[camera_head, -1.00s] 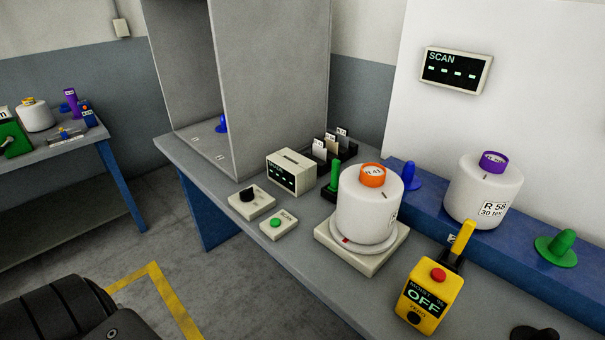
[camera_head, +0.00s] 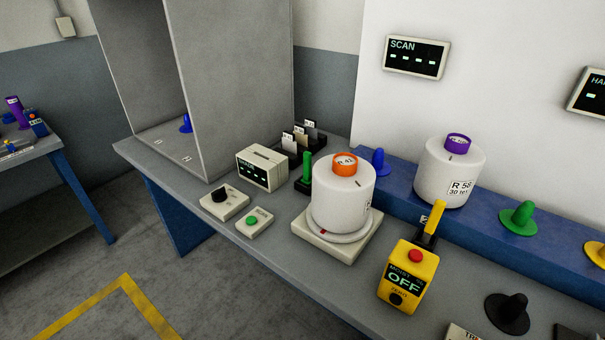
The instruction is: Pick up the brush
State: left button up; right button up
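I cannot make out a brush for certain. A green upright handle (camera_head: 307,167) stands in a small black holder behind the scale; it may be the brush, but its lower end is hidden. A white yarn bobbin (camera_head: 342,200) with an orange top sits on the scale (camera_head: 312,242). A second white bobbin (camera_head: 446,178) with a purple top and an R 58 label stands on the blue ledge. Neither of my grippers is in view.
A yellow meter (camera_head: 409,276) reading OFF stands at the table's front. A green-button box (camera_head: 253,222), a dial box (camera_head: 223,202) and a display box (camera_head: 262,168) lie left of the scale. A black peg (camera_head: 508,314) is at lower right. A grey booth (camera_head: 240,90) stands behind.

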aim_at(306, 180)
jog(key=z, duration=1.85)
jog(key=k, duration=0.95)
jog(key=u, duration=0.9)
